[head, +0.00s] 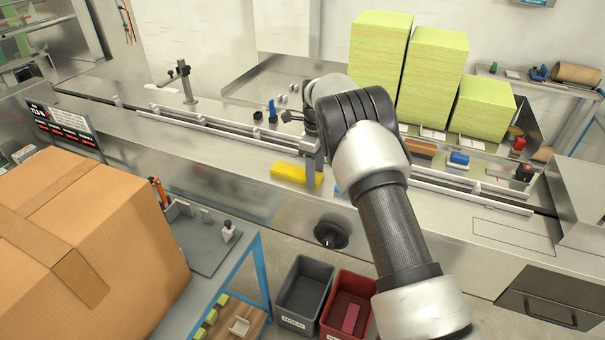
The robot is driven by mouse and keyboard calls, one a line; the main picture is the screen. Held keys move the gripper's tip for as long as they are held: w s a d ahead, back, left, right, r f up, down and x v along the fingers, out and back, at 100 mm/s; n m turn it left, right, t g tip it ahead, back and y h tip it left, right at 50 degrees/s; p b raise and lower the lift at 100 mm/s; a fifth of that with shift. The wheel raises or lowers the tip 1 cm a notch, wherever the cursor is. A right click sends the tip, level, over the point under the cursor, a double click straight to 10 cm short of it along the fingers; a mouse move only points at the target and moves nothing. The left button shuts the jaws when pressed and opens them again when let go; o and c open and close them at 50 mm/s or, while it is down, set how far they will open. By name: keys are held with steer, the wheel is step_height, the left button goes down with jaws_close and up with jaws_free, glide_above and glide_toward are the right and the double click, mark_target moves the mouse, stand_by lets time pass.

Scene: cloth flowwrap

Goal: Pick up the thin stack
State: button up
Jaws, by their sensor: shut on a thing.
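A thin yellow stack (289,172) lies near the front edge of the steel machine top, just below the conveyor channel. My gripper (313,165) reaches down onto its right end and is shut on it. My arm comes in from the lower right and hides much of the gripper. I cannot tell whether the stack is lifted off the steel or still touches it.
Tall yellow-green cloth stacks (380,65) stand behind my arm. A conveyor channel with guide rails (230,131) runs along the machine. A large cardboard box (85,240) fills the lower left. A grey bin (305,290) and a red bin (338,322) stand below.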

step_height(320, 180, up, 9)
steer(key=s+d+n, duration=1.4)
steer(key=s+n, duration=0.5)
steer(key=n, duration=0.3)
steer(key=m+b, duration=1.2)
steer(key=m, duration=1.9)
glide_above(217, 263)
step_height(217, 263, down, 28)
steer(key=b, duration=0.5)
steer(key=shift+f, duration=0.15)
